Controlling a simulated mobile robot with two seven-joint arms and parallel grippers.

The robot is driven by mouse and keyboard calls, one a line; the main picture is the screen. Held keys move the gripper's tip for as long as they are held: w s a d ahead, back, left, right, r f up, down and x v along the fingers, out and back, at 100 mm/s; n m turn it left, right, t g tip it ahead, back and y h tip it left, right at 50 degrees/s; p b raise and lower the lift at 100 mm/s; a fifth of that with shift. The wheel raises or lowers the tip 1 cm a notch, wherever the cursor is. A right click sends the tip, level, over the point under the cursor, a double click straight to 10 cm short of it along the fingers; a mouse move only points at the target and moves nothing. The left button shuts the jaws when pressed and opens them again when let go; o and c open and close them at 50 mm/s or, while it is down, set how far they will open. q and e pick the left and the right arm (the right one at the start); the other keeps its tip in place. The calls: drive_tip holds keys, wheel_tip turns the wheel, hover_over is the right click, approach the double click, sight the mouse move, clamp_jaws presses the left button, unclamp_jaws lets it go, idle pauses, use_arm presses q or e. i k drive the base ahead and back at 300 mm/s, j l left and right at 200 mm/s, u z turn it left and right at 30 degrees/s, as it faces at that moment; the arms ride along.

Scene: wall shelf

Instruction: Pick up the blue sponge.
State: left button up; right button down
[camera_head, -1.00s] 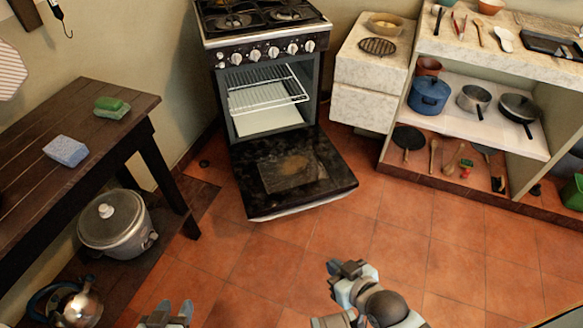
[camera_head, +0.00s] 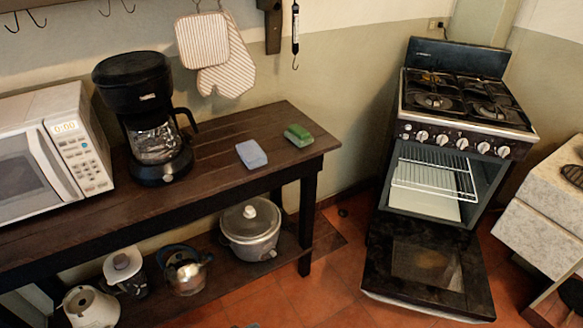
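The blue sponge (camera_head: 251,154) lies flat on the dark wooden table (camera_head: 222,150), near its front edge and towards the right end. A green sponge-like block (camera_head: 298,135) lies to its right, apart from it. Only a small grey tip, which seems to be part of one of my grippers, shows at the bottom edge of the view, well below the table top. I cannot tell its opening. The other gripper is out of view. Nothing touches the blue sponge.
A black coffee maker (camera_head: 145,115) stands left of the sponge, with a white microwave (camera_head: 50,150) further left. A pot (camera_head: 250,228) and kettle (camera_head: 186,270) stand on the lower shelf. The stove's oven door (camera_head: 428,275) hangs open at the right.

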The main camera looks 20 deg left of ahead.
sight(253, 157)
drive_tip(key=i+l+u, duration=0.15)
drive_tip(key=i+u, duration=0.15)
drive_tip(key=i, duration=0.15)
drive_tip(key=i+l+u, duration=0.3)
drive_tip(key=i, duration=0.1)
